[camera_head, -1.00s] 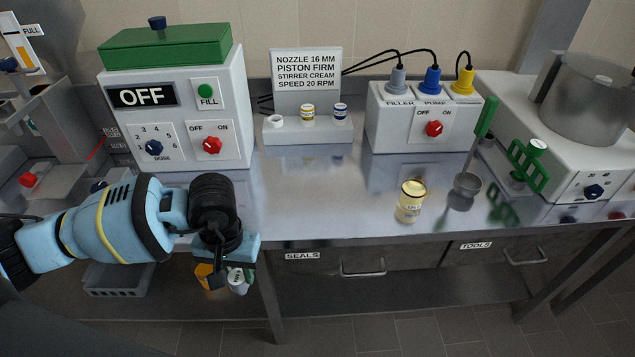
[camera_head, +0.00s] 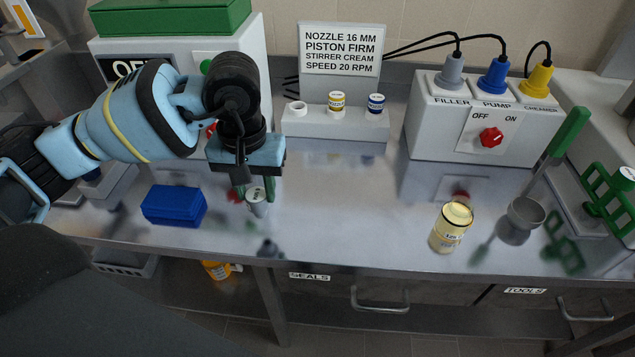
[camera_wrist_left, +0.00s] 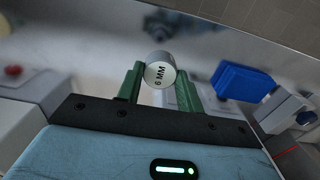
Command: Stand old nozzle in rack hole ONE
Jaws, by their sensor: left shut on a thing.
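My left gripper (camera_head: 256,188) is above the metal counter at centre left, pointing down. It is shut on a small grey nozzle (camera_head: 257,205). In the left wrist view the nozzle (camera_wrist_left: 160,72) sits between the two green fingers (camera_wrist_left: 158,88), its round end facing the camera and reading "6 MM". The nozzle appears raised above the counter, with a dark reflection below. No rack hole marked ONE can be read in these views. A white stepped stand (camera_head: 300,128) at the back holds a white ring, a yellow-banded piece and a blue-banded piece. My right gripper is out of view.
A blue box (camera_head: 173,205) lies left of the gripper. The OFF machine (camera_head: 250,70) stands behind it. The counter middle (camera_head: 345,210) is clear.

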